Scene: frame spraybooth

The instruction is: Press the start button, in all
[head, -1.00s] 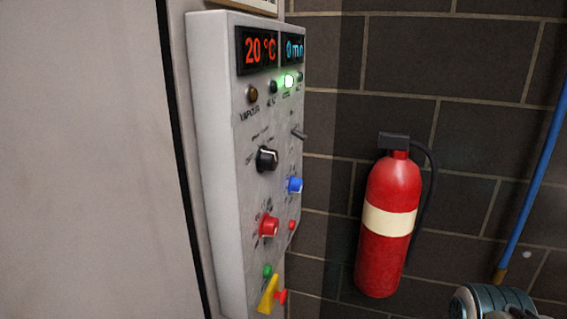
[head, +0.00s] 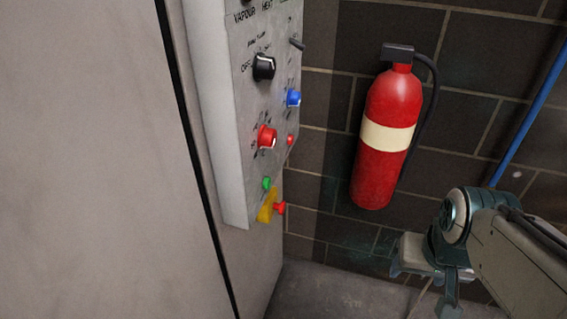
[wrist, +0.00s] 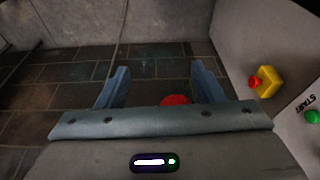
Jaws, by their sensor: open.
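The start button is a small green button (head: 266,183) low on the grey control panel (head: 236,150), just above a yellow block with a red knob (head: 268,206). In the wrist view the green button (wrist: 312,117) is at the right edge, beside the word START. My gripper (head: 424,288) is in the lower right of the head view, to the right of the panel and apart from it. In the wrist view its two blue fingers (wrist: 160,76) are spread, and no held object shows. The button is outside the fingers, to their right.
A red fire extinguisher (head: 389,140) hangs on the dark block wall right of the panel. Black (head: 264,67), blue (head: 293,98) and red (head: 267,137) knobs stick out above the button. A red shape (wrist: 174,100) shows behind my gripper. Bare floor (head: 335,295) lies below.

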